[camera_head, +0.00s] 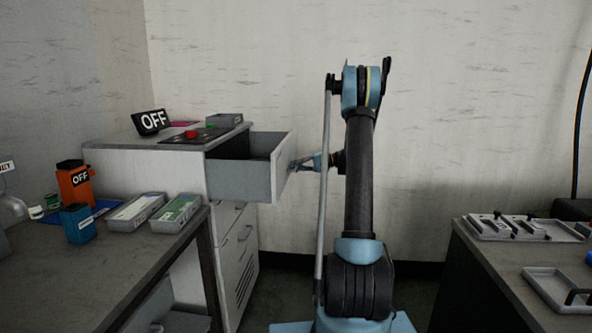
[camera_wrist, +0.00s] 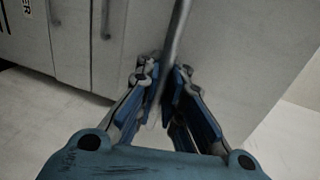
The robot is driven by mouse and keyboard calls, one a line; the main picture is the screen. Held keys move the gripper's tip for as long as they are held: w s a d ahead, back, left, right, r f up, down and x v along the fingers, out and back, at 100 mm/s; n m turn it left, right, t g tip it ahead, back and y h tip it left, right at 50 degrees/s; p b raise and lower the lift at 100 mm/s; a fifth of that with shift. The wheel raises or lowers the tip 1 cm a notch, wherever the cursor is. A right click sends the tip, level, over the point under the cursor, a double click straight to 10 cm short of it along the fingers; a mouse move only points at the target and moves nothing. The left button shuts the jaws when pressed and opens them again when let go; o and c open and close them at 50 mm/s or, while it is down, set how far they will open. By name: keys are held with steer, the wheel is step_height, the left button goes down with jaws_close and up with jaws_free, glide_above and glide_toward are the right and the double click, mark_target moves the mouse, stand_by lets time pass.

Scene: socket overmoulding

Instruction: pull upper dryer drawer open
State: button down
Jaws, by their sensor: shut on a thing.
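The upper dryer drawer (camera_head: 240,178) stands pulled out of the grey dryer cabinet (camera_head: 140,170), with its inside showing from above. My gripper (camera_head: 302,163) is at the front of this drawer in the head view. In the wrist view my gripper (camera_wrist: 163,88) has its blue fingers closed around the drawer's bar handle (camera_wrist: 177,35). The drawer front (camera_wrist: 230,50) fills the area behind the handle. The handle itself is too small to make out in the head view.
A lower drawer (camera_head: 236,240) is shut below. A workbench (camera_head: 100,262) with trays and an orange OFF box (camera_head: 74,186) stands at left. Another bench (camera_head: 500,270) with trays stands at right. Floor shows between the cabinet and the right bench.

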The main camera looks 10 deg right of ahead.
steer(key=c, duration=2)
jaws_free()
steer(key=shift+d, duration=0.1)
steer(key=v, duration=1.1)
steer(key=shift+d, duration=0.4)
